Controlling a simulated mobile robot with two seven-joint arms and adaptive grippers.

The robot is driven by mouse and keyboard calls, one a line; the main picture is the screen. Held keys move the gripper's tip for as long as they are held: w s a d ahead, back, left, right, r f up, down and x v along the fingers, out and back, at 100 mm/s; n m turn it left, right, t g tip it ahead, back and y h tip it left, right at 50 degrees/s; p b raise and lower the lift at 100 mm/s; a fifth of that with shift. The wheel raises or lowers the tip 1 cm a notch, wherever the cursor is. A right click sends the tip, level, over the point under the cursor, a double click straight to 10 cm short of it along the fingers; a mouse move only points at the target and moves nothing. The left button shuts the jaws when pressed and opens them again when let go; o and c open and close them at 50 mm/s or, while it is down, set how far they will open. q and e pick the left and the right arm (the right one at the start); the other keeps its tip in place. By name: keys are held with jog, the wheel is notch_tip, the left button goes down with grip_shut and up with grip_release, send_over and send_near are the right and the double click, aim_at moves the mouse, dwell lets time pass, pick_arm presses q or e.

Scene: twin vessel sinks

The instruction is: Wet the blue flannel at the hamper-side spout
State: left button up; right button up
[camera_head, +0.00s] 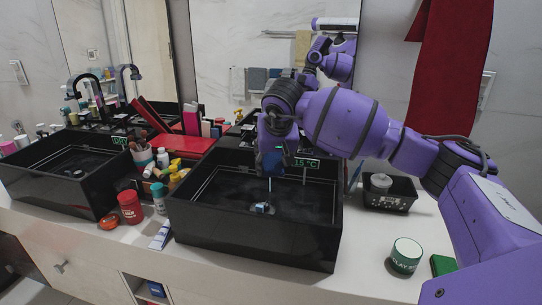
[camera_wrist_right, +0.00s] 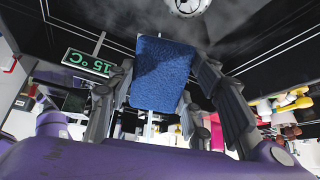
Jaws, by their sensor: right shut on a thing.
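The blue flannel (camera_head: 271,161) hangs from my right gripper (camera_head: 279,149) above the right black sink (camera_head: 260,243). The right wrist view shows the flannel (camera_wrist_right: 162,75) clamped between both fingers. A thin pale streak (camera_head: 269,185), which looks like running water, drops below the flannel into the basin. The right sink's spout is hidden behind my gripper and arm, so I cannot tell whether water touches the cloth. A green display (camera_head: 305,163) behind it reads 15 °C. My left gripper is out of view.
The left sink (camera_head: 85,202) has a curved black tap (camera_head: 82,82). Between the sinks stand a red jar (camera_head: 130,207), a teal bottle (camera_head: 160,196) and yellow items. Right of the right sink are a black basket (camera_head: 390,196) and a green jar (camera_head: 405,255). No hamper shows.

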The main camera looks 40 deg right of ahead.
aim_at(274, 174)
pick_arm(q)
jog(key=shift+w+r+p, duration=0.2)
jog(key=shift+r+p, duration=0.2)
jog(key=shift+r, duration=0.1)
pick_arm(e)
jog(key=shift+s+a, duration=0.4)
jog(key=shift+s, duration=0.3)
jog(key=shift+s+a, duration=0.4)
jog(key=shift+s, duration=0.3)
jog(key=shift+s+a, duration=0.4)
jog(key=shift+s, duration=0.3)
